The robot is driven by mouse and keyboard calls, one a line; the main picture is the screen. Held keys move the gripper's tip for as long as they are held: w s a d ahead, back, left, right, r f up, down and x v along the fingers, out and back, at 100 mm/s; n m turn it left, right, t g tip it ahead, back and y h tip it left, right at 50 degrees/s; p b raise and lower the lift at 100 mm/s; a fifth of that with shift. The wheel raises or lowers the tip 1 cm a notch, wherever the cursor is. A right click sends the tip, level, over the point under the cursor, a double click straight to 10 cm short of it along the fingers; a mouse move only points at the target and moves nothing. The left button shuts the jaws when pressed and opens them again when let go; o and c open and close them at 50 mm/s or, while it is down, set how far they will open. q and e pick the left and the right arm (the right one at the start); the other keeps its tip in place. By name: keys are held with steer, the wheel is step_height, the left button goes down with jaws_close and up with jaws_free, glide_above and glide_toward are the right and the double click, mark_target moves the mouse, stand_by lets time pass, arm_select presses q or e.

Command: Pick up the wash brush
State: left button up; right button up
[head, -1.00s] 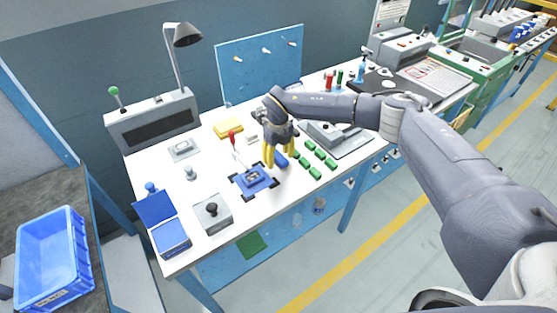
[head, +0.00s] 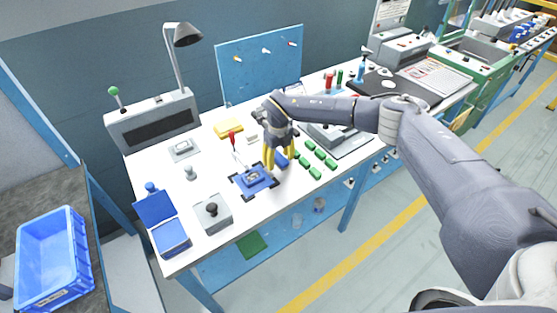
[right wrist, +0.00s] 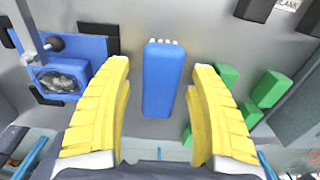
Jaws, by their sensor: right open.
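The wash brush is probably the blue block with a pale bristled end (right wrist: 162,78), lying on the white table (head: 218,187). In the right wrist view it lies between the two yellow fingers, with a gap on each side. In the head view the blue block (head: 282,160) shows just beside the fingers. My right gripper (head: 275,163) is open and empty, pointing down over the table; its fingers also show in the right wrist view (right wrist: 160,112). My left gripper is out of view.
Several green blocks (head: 316,172) lie to the right of the gripper. A blue fixture (head: 253,178) with a metal part stands close on the left. A grey box with a black knob (head: 212,213) and an open blue case (head: 170,237) are further left.

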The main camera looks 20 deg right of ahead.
mark_target(279, 156)
steer(key=c, duration=1.3)
step_height(279, 156, up, 20)
steer(key=shift+r, duration=0.25)
stand_by(0.3)
steer(key=o, duration=0.6)
steer(key=c, duration=0.5)
